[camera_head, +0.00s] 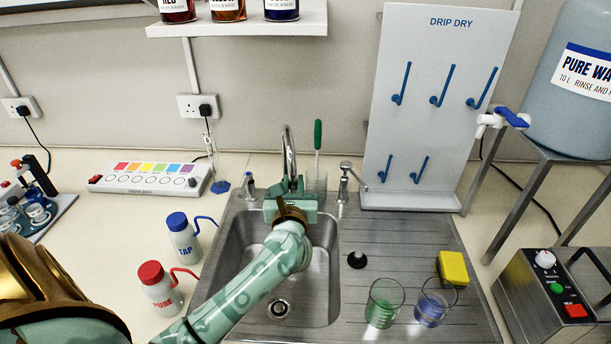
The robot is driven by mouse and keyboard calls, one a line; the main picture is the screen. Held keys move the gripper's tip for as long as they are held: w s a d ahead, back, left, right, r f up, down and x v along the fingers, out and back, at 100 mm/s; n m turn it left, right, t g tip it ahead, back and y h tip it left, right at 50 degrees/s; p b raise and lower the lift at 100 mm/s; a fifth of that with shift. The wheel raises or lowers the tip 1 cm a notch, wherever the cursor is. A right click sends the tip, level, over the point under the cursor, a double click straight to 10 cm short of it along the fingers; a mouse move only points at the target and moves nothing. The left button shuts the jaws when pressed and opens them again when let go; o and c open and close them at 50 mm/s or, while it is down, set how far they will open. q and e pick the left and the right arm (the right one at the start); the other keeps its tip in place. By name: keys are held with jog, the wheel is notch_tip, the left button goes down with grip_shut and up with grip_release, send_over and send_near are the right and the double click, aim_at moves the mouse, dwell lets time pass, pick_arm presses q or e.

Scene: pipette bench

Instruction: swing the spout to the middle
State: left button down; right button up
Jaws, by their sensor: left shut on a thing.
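The chrome spout (289,150) rises behind the sink (326,265) near its back edge, with its curved top showing above my gripper. My left gripper (290,196) is shut on the spout; its jaws and wrist hide the lower part and the outlet. My left arm comes in from the lower left and crosses over the basin. The tap lever (346,168) stands to the right of the spout. My right gripper is not in view.
A green-handled brush (318,135) stands in a glass just right of the spout. Two wash bottles, TAP (184,242) and PURE (160,292), stand left of the sink. Two beakers (384,304) (434,304), a yellow sponge (453,268) and a black stopper (357,260) are on the drainer.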

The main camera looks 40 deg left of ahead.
pick_arm(q)
jog(key=shift+s+a+m+t+h+p, duration=0.25)
jog(key=shift+s+a+h, duration=0.1)
jog(key=shift+s+a, duration=0.4)
jog(key=shift+s+a+m+t+h+p, duration=0.15)
jog(key=shift+s+a+m+h, duration=0.15)
jog(key=shift+s+a, duration=0.35)
jog(key=shift+w+a, duration=0.15)
jog(key=c, duration=1.4)
grip_release()
jog(key=shift+o, duration=0.2)
jog(key=b+v, duration=0.1)
jog(key=v, duration=1.5)
jog(key=shift+f, duration=0.1)
